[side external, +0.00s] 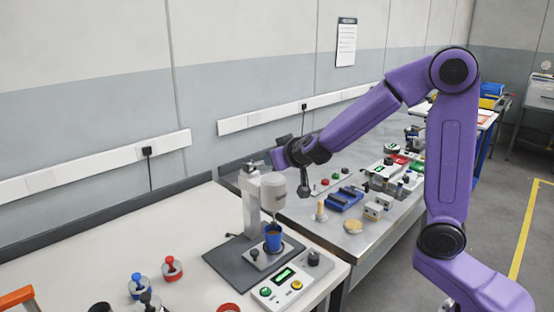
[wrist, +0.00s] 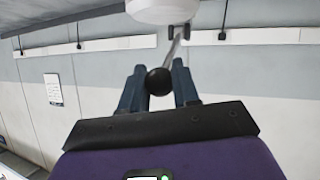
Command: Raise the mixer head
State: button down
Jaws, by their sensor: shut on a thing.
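The mixer (side external: 252,213) stands upright on a dark base plate on the near white bench. Its pale rounded head (side external: 273,192) sits above a blue cup (side external: 273,238). In the wrist view the white underside of the head (wrist: 165,10) is at the top, with a thin lever ending in a black ball knob (wrist: 159,82). My gripper (wrist: 159,75) has its two blue-grey fingers on either side of the knob, shut on it. In the side view my gripper (side external: 258,166) is at the top of the mixer, its fingers partly hidden and small.
A control box (side external: 283,287) with a green display and buttons lies in front of the mixer. Red (side external: 172,268) and blue (side external: 137,285) knobbed pieces stand to the left. A metal table (side external: 360,190) with several parts is behind right. The white bench left of the mixer is mostly clear.

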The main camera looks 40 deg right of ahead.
jog(key=shift+w+r, duration=0.1)
jog(key=shift+r, duration=0.1)
jog(key=c, duration=0.8)
grip_release()
jog(key=shift+c, duration=0.2)
jog(key=shift+f, duration=0.1)
jog(key=v, duration=1.7)
jog(key=shift+s, duration=0.25)
jog(key=shift+a, duration=0.1)
